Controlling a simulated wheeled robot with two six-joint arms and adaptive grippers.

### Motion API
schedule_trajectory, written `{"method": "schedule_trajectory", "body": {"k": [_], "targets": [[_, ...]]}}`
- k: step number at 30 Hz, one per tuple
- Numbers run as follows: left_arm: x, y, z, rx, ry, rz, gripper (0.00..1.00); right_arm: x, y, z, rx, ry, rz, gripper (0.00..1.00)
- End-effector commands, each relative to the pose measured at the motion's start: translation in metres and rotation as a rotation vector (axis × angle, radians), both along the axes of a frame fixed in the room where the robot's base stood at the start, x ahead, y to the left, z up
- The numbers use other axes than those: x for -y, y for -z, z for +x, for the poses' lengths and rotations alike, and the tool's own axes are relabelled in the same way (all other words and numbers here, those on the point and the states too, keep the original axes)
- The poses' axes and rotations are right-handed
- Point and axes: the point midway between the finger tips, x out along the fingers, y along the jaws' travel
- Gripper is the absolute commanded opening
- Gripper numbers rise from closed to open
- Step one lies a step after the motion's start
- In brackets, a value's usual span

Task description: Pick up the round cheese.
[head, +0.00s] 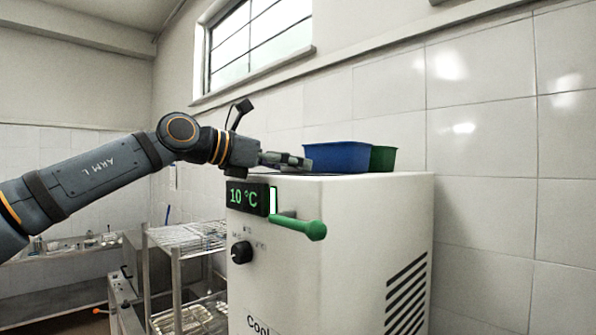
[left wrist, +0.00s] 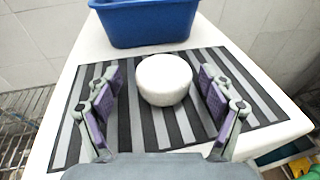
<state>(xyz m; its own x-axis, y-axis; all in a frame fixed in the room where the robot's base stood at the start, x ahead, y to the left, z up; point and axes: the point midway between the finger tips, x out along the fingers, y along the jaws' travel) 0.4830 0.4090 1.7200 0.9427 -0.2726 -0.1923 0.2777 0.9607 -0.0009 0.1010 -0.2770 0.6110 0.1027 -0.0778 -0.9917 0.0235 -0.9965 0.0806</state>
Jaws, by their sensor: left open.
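The round cheese (left wrist: 164,80) is a white, short cylinder standing on a striped grey and black mat (left wrist: 66,147) in the left wrist view. My left gripper (left wrist: 164,92) is open, with its purple-padded fingers on either side of the cheese and a gap on both sides. In the head view my left gripper (head: 286,160) reaches over the top of the white cooler (head: 330,230); the cheese cannot be made out there. My right gripper is not in view.
A blue basket (head: 336,157) stands on the cooler just beyond the cheese, with a green basket (head: 382,158) behind it. A green handle (head: 303,227) sticks out from the cooler's front. A wire shelf rack (head: 190,238) stands left of it.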

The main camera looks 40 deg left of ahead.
Motion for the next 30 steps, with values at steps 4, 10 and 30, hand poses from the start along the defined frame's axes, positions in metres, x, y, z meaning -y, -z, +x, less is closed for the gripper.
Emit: {"method": "schedule_trajectory", "body": {"k": [4,10,30], "targets": [[0.000,0.000,0.001,-0.001,0.000,-0.001,0.81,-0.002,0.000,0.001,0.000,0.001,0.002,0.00],[0.000,0.000,0.000,0.000,0.001,-0.001,0.59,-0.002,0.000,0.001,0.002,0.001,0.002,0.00],[0.000,-0.013,0.000,-0.004,0.000,0.000,0.21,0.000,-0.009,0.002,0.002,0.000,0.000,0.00]]}}
